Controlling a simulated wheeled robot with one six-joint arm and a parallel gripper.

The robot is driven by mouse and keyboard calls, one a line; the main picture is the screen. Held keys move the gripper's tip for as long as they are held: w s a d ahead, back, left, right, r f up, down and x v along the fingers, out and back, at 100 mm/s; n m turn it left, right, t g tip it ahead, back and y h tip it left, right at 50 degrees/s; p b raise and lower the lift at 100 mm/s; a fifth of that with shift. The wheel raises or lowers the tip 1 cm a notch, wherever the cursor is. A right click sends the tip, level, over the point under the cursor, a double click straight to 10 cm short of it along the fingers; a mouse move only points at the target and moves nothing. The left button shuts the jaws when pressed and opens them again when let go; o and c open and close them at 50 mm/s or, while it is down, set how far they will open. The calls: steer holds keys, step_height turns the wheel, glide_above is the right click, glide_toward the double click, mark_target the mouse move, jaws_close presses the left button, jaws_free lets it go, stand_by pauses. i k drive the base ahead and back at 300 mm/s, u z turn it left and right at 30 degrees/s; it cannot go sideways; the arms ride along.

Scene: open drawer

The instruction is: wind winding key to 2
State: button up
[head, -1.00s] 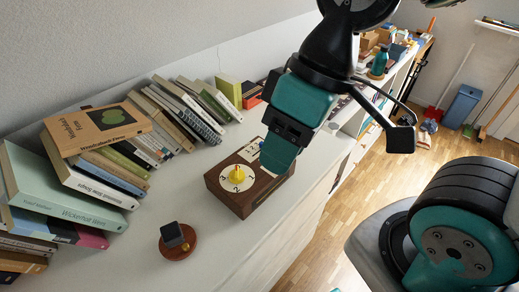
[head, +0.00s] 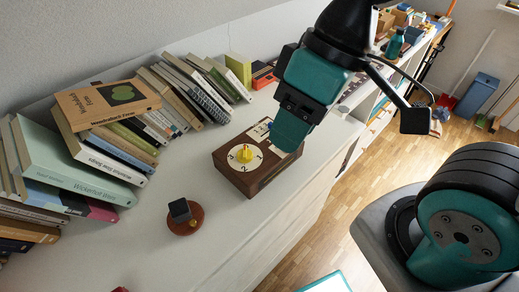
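A dark wooden box (head: 248,183) stands on the white surface. On its top is a pale round dial with printed numbers, and the yellow winding key (head: 245,154) sits at the dial's middle. A 2 is printed on the dial's near side. Which way the key points is too small to tell. My teal and black gripper (head: 288,135) hangs above the far right part of the box, apart from the key and to its right. It covers part of a pale printed plate on the box. Its finger gap is not visible.
A black cube on a round brown base (head: 184,216) stands to the left of the box, nearer. Leaning and stacked books (head: 80,165) fill the left and back. The white surface (head: 130,250) is clear in front. Its right edge drops to the wooden floor.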

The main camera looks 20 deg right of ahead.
mark_target(245, 155)
steer(key=u, duration=0.05)
steer(key=k, duration=0.5)
steer(key=z, duration=1.45)
steer(key=i, duration=0.8)
steer(key=u, duration=2.15)
